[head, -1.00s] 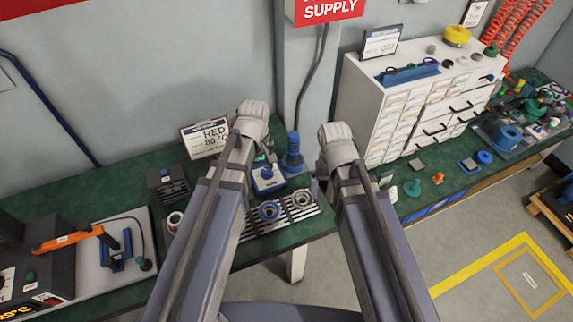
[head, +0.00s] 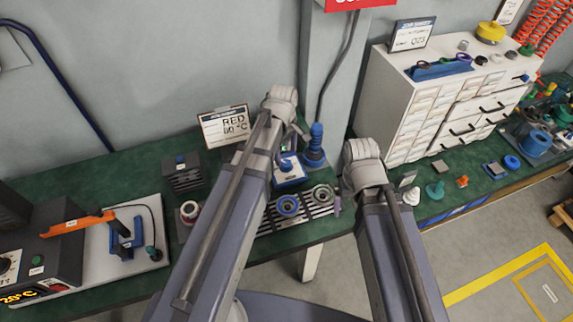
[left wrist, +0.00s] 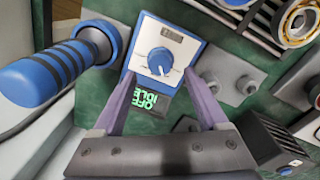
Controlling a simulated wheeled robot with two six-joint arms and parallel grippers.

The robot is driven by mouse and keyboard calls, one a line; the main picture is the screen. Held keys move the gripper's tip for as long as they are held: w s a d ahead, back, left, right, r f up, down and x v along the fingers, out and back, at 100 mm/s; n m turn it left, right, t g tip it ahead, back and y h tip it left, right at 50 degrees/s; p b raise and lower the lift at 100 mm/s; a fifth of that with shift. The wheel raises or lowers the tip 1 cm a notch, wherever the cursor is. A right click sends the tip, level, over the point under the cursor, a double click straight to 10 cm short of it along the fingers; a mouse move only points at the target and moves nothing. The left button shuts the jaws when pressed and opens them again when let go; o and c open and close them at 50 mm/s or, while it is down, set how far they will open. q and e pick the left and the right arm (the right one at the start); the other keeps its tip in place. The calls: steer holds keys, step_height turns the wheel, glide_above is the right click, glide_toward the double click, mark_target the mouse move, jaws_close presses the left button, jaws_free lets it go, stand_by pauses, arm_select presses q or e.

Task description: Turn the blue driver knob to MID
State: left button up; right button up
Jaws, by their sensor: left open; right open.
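The blue driver knob (left wrist: 160,61) sits on the white face of a small blue-edged control box (left wrist: 182,33). Its white pointer mark shows on the knob's lower side; the scale lettering is too small to read. A green screen (left wrist: 142,101) on the box shows OFF and IDLE. The box also shows in the head view (head: 291,180), partly covered by my left arm. My left gripper (left wrist: 160,77) is open and empty, its two fingers on either side of the knob in the picture; contact cannot be told. My right gripper (head: 364,168) is above the bench's front edge, its fingers hidden by the wrist.
A blue ribbed handle (left wrist: 42,78) stands close to the box; it also shows in the head view (head: 316,143). A slotted rack with rings (head: 322,196) lies in front. A white drawer cabinet (head: 395,105) is at right.

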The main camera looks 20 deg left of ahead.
mark_target(286, 163)
arm_select(q)
step_height(286, 163, down, 5)
steer(key=b, duration=0.3)
steer(key=shift+w+r+b, duration=0.1)
steer(key=shift+b, duration=0.25)
arm_select(e)
step_height(286, 163, down, 5)
steer(key=shift+r, duration=0.1)
arm_select(q)
jaws_close()
